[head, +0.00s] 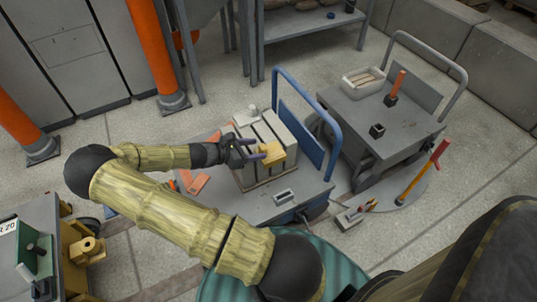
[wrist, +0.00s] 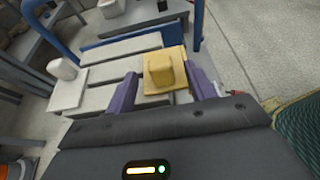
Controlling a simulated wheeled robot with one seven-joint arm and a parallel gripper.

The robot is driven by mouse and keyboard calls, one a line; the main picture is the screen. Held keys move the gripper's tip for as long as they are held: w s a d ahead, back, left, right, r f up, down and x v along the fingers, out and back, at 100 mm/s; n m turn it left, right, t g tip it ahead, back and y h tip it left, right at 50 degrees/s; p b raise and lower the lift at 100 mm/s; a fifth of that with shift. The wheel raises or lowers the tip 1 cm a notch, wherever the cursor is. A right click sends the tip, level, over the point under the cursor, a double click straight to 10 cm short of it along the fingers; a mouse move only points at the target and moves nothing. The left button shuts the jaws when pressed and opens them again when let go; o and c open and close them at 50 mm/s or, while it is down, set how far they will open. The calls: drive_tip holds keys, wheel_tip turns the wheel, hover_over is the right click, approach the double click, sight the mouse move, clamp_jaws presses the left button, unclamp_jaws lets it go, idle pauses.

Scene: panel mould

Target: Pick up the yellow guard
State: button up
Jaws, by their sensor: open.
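The yellow guard (head: 272,153) is a small block with a flat flange. It sits on top of the grey slatted panel mould (head: 252,168) on the cart. In the wrist view the guard (wrist: 165,70) is just ahead of my gripper, near the right finger. My gripper (head: 254,149) is open, with its purple fingers reaching toward the guard from the left. In the wrist view the fingers of my gripper (wrist: 164,90) stand on either side of the guard's near part. I cannot tell whether they touch it.
The mould stands on a cart with a blue handle (head: 318,100). A second grey cart (head: 410,130) carries a tray (head: 352,83) and small tools. A red-and-yellow post (head: 425,170) stands at the right.

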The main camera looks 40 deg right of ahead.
sight(266, 147)
drive_tip(key=shift+s+d+f, duration=0.1)
drive_tip(key=shift+d, duration=0.2)
drive_tip(key=shift+d, duration=0.1)
drive_tip(key=b+x, duration=0.2)
drive_tip(key=x, duration=0.3)
drive_tip(key=shift+d, duration=0.1)
drive_tip(key=shift+c, duration=0.4)
drive_tip(key=c, duration=1)
